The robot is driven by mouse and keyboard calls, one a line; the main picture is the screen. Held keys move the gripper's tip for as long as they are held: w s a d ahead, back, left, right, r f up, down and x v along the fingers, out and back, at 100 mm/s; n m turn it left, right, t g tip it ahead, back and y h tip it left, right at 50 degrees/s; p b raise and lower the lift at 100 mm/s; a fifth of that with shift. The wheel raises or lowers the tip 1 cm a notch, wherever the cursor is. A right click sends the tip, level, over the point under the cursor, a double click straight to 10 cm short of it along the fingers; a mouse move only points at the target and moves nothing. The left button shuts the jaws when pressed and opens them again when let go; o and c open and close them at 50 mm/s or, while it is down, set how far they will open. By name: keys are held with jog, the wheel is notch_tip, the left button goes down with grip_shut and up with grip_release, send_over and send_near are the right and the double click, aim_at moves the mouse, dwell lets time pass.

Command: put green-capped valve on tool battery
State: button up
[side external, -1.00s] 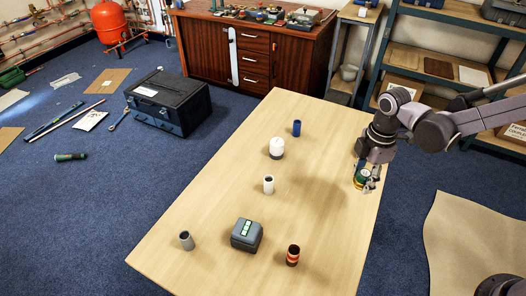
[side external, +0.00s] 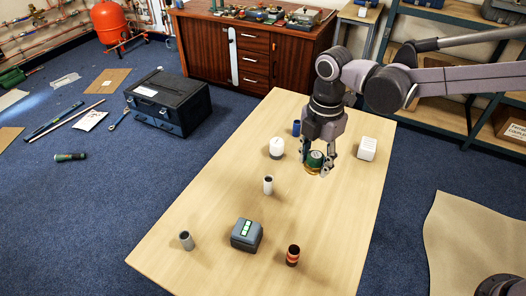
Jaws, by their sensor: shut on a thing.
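The green-capped valve (side external: 314,163) has a green top and a brass-coloured lower part. My gripper (side external: 317,167) is shut on it and holds it above the right half of the table. The tool battery (side external: 246,235) is a dark grey block with a lighter top and a green strip on it. It stands near the front middle of the table, to the lower left of my gripper, with nothing on top of it.
On the table (side external: 215,215) stand a white cylinder (side external: 268,185), a white-domed piece (side external: 276,147), a blue cylinder (side external: 296,128), a grey cylinder (side external: 186,240), a copper-coloured cylinder (side external: 293,255) and a white block (side external: 367,148). The right front of the table is clear.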

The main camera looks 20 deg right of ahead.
jog(key=s+a+r+n, duration=0.1)
jog(key=a+n, duration=0.1)
jog(key=a, duration=0.5)
send_over(247, 228)
notch_tip(247, 228, down, 6)
jog(key=shift+d+f, duration=0.1)
jog(key=shift+a+f, duration=0.2)
jog(key=shift+f, duration=1.9)
jog(key=shift+f, duration=0.1)
jog(key=o, duration=1.2)
